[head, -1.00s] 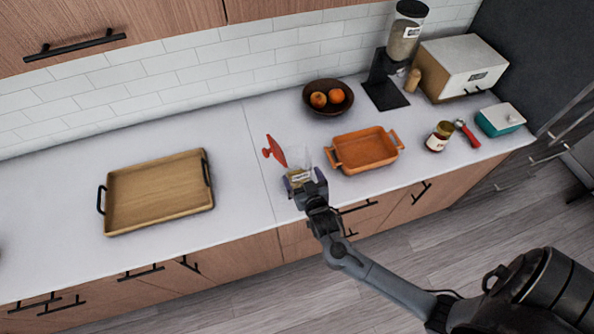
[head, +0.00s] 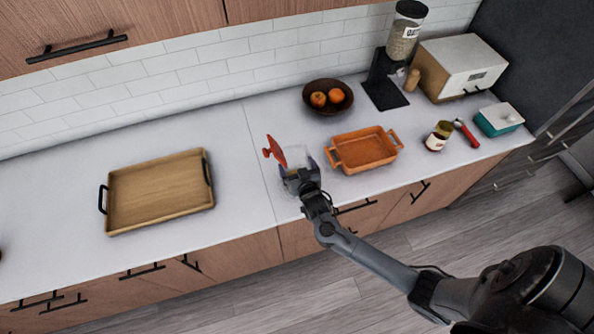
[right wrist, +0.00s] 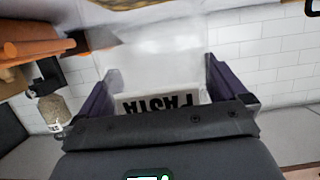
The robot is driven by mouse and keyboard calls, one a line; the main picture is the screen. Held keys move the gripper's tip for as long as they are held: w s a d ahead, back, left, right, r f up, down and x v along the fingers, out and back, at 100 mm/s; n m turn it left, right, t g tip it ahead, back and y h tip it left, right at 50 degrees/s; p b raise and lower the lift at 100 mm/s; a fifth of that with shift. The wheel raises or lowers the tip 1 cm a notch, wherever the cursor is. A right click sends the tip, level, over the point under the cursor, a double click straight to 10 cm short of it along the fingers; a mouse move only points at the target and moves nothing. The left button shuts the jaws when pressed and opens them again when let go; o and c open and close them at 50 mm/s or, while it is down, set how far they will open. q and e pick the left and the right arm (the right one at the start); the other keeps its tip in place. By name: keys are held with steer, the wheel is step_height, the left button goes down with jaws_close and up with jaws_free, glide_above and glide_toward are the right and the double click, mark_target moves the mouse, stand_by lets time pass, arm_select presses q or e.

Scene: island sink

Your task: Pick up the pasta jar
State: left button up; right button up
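The pasta jar (head: 298,156) is a clear glass jar standing on the counter, left of the orange baking dish. My right gripper (head: 299,172) is at the jar, with one finger on each side of it. In the right wrist view the jar (right wrist: 160,62) lies between the two dark fingers, its PASTA label upside down close to the palm. The fingers are wide apart; whether they press on the glass is hard to tell. The gripper hides the jar's lower front in the head view. My left gripper is not in view.
A red object (head: 275,151) is just left of the jar. The orange baking dish (head: 343,164) stands close on the right. A bowl of fruit (head: 310,101) is behind. A wooden tray (head: 125,205) lies at left, with free counter between it and the jar.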

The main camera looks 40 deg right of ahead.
steer(key=shift+r, duration=0.1)
steer(key=c, duration=1.1)
steer(key=shift+r, duration=0.15)
